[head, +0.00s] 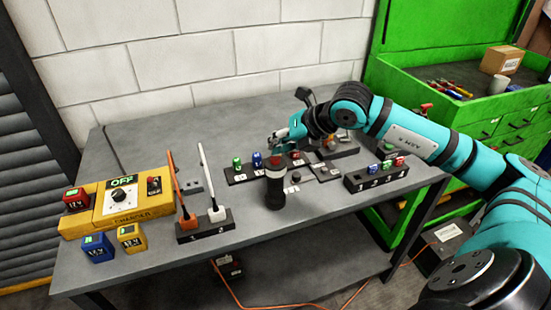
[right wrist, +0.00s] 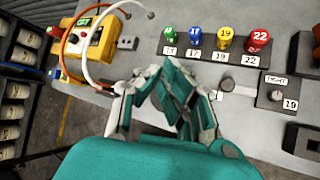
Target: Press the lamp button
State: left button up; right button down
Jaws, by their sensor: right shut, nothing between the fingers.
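My right gripper (head: 277,143) reaches over the table's back middle from the right and is shut with nothing in it. In the right wrist view its fingers (right wrist: 160,78) close together above the bare grey tabletop. A dark box (right wrist: 277,92) with a round grey knob or button, a small worded label and a "19" tag lies to their right. A lever-like grey piece (right wrist: 235,87) sits beside it. I cannot tell for sure which part is the lamp button. The gripper looks apart from these parts. My left gripper is not in view.
A numbered rack (head: 240,177) holds coloured pieces. A yellow charger (head: 125,205) and a two-slot stand (head: 205,230) are at left. Another rack (head: 375,178) is at right, near the green cabinet (head: 440,100).

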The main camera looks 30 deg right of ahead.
jog(key=shift+f+b, duration=0.5)
jog(key=shift+b, duration=0.15)
dwell(0.6)
jog(key=shift+r, duration=0.1)
jog(key=shift+r+p, duration=0.45)
jog(key=shift+r, duration=0.4)
jog(key=shift+r, duration=0.1)
jog(key=shift+r+p, duration=1.7)
jog(key=shift+r, duration=1.2)
